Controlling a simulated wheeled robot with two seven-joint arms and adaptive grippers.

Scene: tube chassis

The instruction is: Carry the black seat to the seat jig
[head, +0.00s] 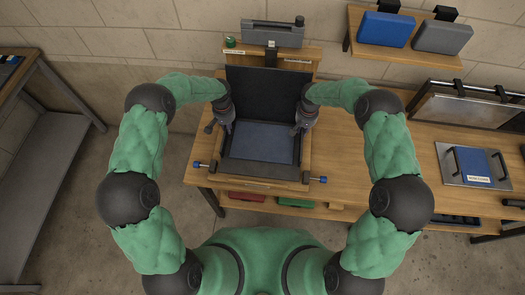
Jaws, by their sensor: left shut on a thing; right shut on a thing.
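The black seat (265,95) is at the middle of the wooden bench, with its dark back panel upright. A blue-grey pad (262,142) lies flat in front of the panel, in a dark frame. My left gripper (228,125) is shut on the seat's left side and my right gripper (299,128) on its right side. The seat jig (241,182) is the wooden frame with blue-ended clamps around and below the seat. I cannot tell whether the seat touches the jig. The exact finger contacts are small and partly hidden.
A grey machine (272,35) stands behind the seat. A shelf at upper right holds a blue cushion (385,29) and a grey one (443,37). A metal plate with a blue pad (473,166) lies on the right of the bench. A grey shelf unit (45,155) stands at left.

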